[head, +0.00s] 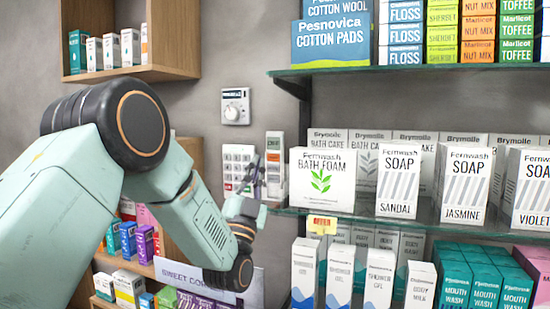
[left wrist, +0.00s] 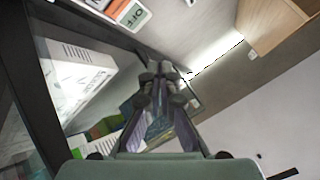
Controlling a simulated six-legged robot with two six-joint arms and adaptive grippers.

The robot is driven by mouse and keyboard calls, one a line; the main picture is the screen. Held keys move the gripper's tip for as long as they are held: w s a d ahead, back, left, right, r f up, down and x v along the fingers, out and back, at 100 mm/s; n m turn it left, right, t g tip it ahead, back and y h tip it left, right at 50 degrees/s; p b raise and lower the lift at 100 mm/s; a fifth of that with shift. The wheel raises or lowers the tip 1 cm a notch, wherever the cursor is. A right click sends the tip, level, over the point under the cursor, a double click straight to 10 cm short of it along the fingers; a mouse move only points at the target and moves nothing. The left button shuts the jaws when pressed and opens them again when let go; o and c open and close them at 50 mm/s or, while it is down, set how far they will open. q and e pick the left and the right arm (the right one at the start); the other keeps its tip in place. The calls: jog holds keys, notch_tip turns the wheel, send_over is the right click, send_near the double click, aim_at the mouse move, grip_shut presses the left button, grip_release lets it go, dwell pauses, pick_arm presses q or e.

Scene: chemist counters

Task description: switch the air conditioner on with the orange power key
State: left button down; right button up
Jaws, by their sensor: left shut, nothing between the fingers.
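A narrow white key panel (head: 274,145) is on the wall beside the shelf in the head view. The air conditioner and my right gripper are not in view.
A white keypad (head: 236,155) is left of the narrow panel, with a dial box (head: 236,106) above. A glass shelf (head: 400,219) with soap boxes (head: 398,181) stands close on the right. A wooden cabinet (head: 182,73) hangs at upper left. A sign (head: 220,277) is below.

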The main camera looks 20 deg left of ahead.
aim_at(273, 158)
pick_arm(q)
jog(key=w, duration=0.2)
jog(key=w+b, duration=0.1)
jog(key=w, duration=0.4)
jog(key=shift+a+f, duration=0.2)
jog(key=shift+a, duration=0.05)
jog(key=shift+w+a+b, duration=0.25)
jog(key=shift+a+b, duration=0.05)
jog(key=shift+a, duration=0.2)
jog(key=shift+w+d, duration=0.1)
jog(key=shift+d, duration=0.15)
jog(key=shift+d+r, duration=0.1)
jog(key=shift+d, duration=0.1)
jog(key=shift+s+a, duration=0.2)
jog(key=shift+w+a, duration=0.1)
jog(key=shift+a, duration=0.05)
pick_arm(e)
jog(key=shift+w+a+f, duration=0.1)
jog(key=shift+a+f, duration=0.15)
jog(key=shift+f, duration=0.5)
